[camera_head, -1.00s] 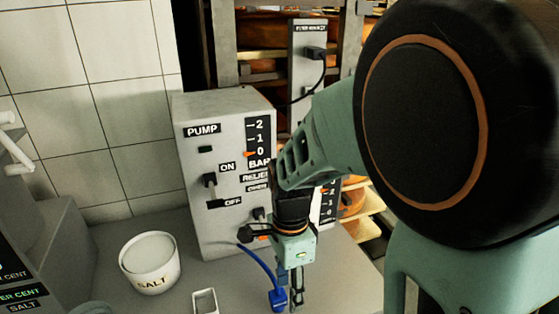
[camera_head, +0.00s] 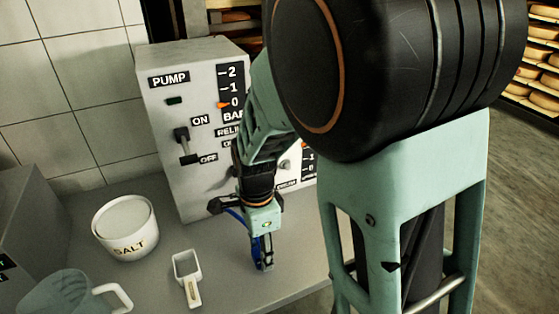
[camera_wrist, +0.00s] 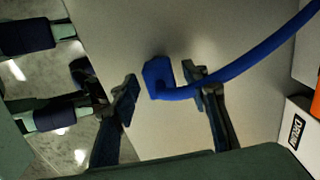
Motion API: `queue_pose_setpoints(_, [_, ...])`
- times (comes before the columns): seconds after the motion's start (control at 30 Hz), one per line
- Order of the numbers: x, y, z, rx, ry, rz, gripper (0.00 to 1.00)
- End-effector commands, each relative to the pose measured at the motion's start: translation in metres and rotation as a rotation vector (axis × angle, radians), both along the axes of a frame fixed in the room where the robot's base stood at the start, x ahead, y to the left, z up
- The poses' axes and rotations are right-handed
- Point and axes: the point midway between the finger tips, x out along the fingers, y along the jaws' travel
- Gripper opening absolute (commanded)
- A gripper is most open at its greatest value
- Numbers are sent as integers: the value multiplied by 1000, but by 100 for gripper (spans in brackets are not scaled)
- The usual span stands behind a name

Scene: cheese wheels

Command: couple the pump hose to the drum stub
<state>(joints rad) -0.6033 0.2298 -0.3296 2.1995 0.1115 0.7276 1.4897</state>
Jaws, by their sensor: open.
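The blue pump hose (camera_wrist: 255,68) shows in the wrist view, running from the upper right to a blue end block (camera_wrist: 158,76). My gripper (camera_wrist: 166,92) is open. Its two fingers are spread to either side of the hose end; I cannot tell whether either touches it. In the head view my gripper (camera_head: 264,262) points down over the counter, in front of the pump box (camera_head: 195,85), and mostly hides the hose. A DRUM label (camera_wrist: 295,132) is on a pale surface at the right edge of the wrist view. I cannot make out the drum stub.
On the counter (camera_head: 225,285) stand a white salt tub (camera_head: 125,230), a white scoop (camera_head: 187,277) and a clear jug (camera_head: 65,295), all left of my gripper. The pump switch (camera_head: 182,137) sits by the ON and OFF labels. Cheese shelves (camera_head: 537,85) stand behind, at right.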

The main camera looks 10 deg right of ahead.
Motion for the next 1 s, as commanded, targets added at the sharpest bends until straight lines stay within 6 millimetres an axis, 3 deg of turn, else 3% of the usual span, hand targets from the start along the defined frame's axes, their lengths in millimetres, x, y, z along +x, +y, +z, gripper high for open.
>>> queue_pose_setpoints(0.13, [0,0,-10,0,-1,0,42])
queue_pose_setpoints(0.97, [0,0,-10,0,0,1,42])
queue_pose_setpoints(1.0, [0,0,-10,0,0,1,38])
